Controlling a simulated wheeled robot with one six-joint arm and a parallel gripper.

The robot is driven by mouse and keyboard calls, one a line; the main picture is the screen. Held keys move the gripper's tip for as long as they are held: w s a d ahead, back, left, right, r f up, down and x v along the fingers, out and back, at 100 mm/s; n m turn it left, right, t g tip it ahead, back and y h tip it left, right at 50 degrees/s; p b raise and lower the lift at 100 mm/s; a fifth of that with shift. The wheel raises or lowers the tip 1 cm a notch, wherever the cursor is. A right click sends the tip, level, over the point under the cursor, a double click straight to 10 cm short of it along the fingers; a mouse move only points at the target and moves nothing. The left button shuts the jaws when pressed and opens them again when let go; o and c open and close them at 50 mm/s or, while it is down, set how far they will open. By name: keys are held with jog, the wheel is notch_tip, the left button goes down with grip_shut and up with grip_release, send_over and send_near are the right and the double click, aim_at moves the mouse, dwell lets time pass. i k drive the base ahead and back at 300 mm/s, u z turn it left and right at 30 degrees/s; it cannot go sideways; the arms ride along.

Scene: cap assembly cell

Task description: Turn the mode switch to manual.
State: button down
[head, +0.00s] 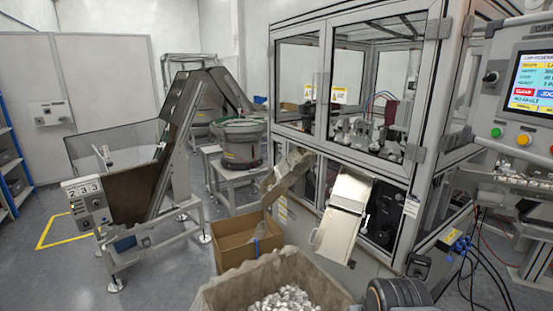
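A black rotary knob (490,77) sits on the grey control panel (508,55) at the right edge of the head view, left of the lit screen (533,82). It looks like the mode switch, but its label and the setting it points to are too small to read. Green (496,132) and orange (523,140) buttons sit below the screen. The panel's right side is cut off by the picture edge. My gripper is not in view; a dark rounded part at the bottom right looks like part of my arm.
A glazed machine cabinet (322,80) fills the centre right, with a tilted metal flap (340,215) on its front. A lined bin of metallic pieces (225,298) and a cardboard box (228,250) stand before it. Cables (466,255) hang at lower right. Open floor lies left.

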aim_at(491, 77)
jog(key=z, duration=1.5)
